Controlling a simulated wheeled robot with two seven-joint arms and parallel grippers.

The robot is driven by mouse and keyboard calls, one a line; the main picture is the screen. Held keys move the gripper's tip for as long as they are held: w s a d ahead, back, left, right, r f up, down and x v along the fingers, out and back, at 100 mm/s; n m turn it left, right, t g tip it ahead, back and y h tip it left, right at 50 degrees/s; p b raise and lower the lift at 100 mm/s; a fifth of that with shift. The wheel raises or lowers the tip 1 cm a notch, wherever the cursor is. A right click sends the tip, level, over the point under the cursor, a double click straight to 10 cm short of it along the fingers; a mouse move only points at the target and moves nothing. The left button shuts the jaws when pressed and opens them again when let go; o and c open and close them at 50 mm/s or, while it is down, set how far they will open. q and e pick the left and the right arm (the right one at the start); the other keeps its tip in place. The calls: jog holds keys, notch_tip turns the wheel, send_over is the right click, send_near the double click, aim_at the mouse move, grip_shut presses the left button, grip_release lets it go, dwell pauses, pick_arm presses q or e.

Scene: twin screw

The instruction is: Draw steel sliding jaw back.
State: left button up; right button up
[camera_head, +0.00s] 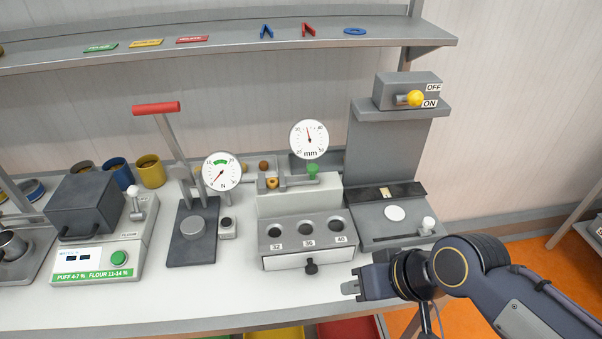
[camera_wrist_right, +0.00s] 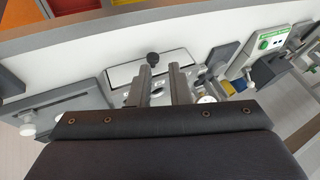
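The measuring station (camera_head: 300,225) stands in the middle of the bench, below a round mm dial (camera_head: 309,139). On its top, a small brown ring-like piece (camera_head: 272,183) sits beside a green knob (camera_head: 312,171). The knob appears to belong to the steel sliding jaw; the jaw itself is small and hard to make out. My right gripper (camera_head: 352,289) is in front of the station, to the right of its black drawer knob (camera_head: 311,267), and is empty. In the right wrist view its two fingers (camera_wrist_right: 163,84) stand apart. My left gripper is not in view.
Right of the station is a grey stand (camera_head: 388,160) with a yellow ON/OFF lever (camera_head: 415,98) and a white knob (camera_head: 428,224). Left are a lever press (camera_head: 192,229) with an N dial (camera_head: 221,172) and a flour meter (camera_head: 95,255). A shelf (camera_head: 230,48) runs above.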

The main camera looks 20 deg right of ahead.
jog(key=o, duration=0.5)
jog(key=shift+g+h, duration=0.3)
jog(key=shift+h, duration=0.1)
jog(key=w+r, duration=0.1)
jog(key=w+d+r, duration=0.1)
jog(key=w, duration=0.1)
jog(key=w+d+r, duration=0.1)
jog(key=w, duration=0.1)
jog(key=shift+c, duration=0.2)
jog(key=shift+o, duration=1)
jog(key=w+d+r+h, duration=0.1)
jog(key=w+d+r, duration=0.1)
jog(key=w, duration=0.7)
jog(key=shift+d+r+g, duration=0.3)
jog(key=shift+d, duration=0.05)
jog(key=m+h, duration=0.1)
jog(key=h, duration=0.2)
send_near(313, 166)
jog(key=p+x, duration=0.1)
jog(key=x, duration=0.7)
jog(key=shift+w+f, duration=0.15)
jog(key=shift+f, duration=0.2)
jog(key=shift+c, duration=0.3)
grip_shut()
